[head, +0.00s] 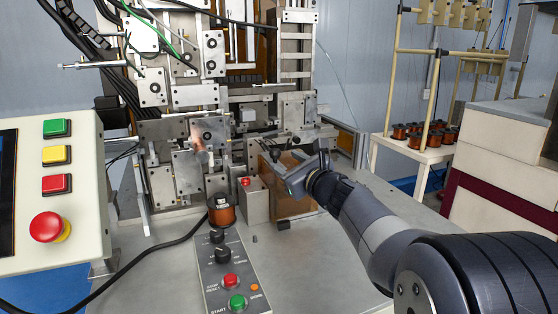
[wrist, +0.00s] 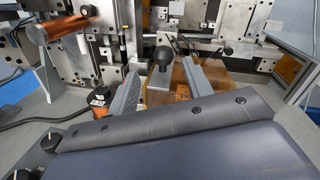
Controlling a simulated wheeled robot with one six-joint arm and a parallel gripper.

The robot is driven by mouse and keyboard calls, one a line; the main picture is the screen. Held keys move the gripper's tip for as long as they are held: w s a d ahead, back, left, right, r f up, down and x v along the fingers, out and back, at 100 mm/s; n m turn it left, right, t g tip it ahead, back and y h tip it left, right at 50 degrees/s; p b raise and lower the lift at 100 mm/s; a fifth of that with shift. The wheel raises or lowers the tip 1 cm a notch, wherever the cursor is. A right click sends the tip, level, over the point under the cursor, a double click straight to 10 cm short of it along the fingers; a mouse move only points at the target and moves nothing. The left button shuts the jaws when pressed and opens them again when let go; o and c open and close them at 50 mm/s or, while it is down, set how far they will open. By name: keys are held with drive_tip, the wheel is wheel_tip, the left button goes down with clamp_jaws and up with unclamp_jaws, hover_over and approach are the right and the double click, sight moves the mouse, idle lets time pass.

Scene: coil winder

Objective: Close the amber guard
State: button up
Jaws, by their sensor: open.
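The amber guard (head: 289,207) is a see-through brown-orange panel at the lower right of the machine in the head view. It also shows in the wrist view (wrist: 183,84), beyond and between my fingers. A black ball knob (wrist: 164,53) on a short stem stands in line with the gap between my fingertips; I cannot tell how it joins the guard. My gripper (head: 300,173) is open and empty, close above the guard. In the wrist view my gripper (wrist: 160,72) has its two grey fingers spread on either side of the knob's line. My wrist hides part of the guard.
A copper spool (head: 222,212) stands left of the guard, behind a button panel (head: 234,273). A control box (head: 52,192) with a red stop button is at the left. A rack with spools (head: 428,133) and a pale cabinet (head: 500,160) stand right. The front table top is mostly clear.

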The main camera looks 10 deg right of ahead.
sight(279, 155)
drive_tip(key=shift+v, duration=1.55)
drive_tip(key=p+x, duration=0.1)
drive_tip(key=x, duration=0.9)
drive_tip(key=shift+w+a, duration=0.1)
drive_tip(key=shift+w, duration=0.3)
drive_tip(key=shift+w+d+p, duration=0.1)
drive_tip(key=shift+d+p, duration=0.35)
